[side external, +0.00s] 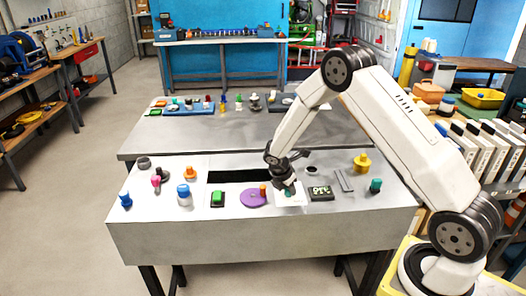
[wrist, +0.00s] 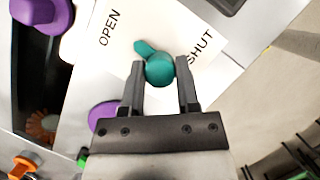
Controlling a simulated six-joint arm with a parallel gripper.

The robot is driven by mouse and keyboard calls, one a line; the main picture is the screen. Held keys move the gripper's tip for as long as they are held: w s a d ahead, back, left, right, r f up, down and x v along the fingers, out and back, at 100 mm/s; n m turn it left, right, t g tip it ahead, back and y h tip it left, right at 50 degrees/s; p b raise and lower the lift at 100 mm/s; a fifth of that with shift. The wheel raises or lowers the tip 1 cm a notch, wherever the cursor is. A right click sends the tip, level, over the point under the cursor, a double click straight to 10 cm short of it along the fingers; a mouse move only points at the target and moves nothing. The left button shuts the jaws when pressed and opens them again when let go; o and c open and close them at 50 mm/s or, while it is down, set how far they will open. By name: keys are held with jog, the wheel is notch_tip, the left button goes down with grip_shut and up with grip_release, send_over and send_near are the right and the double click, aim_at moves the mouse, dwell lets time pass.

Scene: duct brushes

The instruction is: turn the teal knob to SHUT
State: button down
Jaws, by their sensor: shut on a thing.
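The teal knob (wrist: 159,71) sits on a white plate (wrist: 85,50) printed OPEN (wrist: 109,28) and SHUT (wrist: 201,48). Its pointer (wrist: 144,47) points up and left in the wrist view, between the two words and nearer to OPEN. My gripper (wrist: 160,66) is shut on the knob, with one finger on each side of it. In the side view my gripper (side external: 286,182) is low over the grey bench, and the teal knob (side external: 290,190) shows only partly beneath it.
A purple disc (side external: 253,198) with an orange peg stands just left of the plate, and a green button (side external: 217,198) beyond it. A dark slot (side external: 238,176) lies behind. A yellow knob (side external: 362,162) is further right.

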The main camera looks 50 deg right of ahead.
jog(key=m+g, duration=0.1)
jog(key=m, duration=0.2)
jog(key=shift+w+m+y, duration=0.1)
jog(key=shift+m+y, duration=0.2)
jog(key=shift+m, duration=0.1)
jog(key=m+g, duration=0.1)
jog(key=m, duration=0.1)
jog(key=m+y, duration=0.1)
jog(key=m, duration=0.1)
jog(key=shift+m+g, duration=0.3)
jog(key=shift+g, duration=0.1)
jog(key=m, duration=0.2)
jog(key=m+g+y, duration=0.1)
jog(key=m, duration=0.1)
jog(key=shift+w+d+m+y, duration=0.1)
jog(key=shift+m+y, duration=0.9)
jog(key=shift+m, duration=1.1)
jog(key=shift+d, duration=0.1)
jog(key=shift+c, duration=1.7)
grip_release()
jog(key=shift+r, duration=0.15)
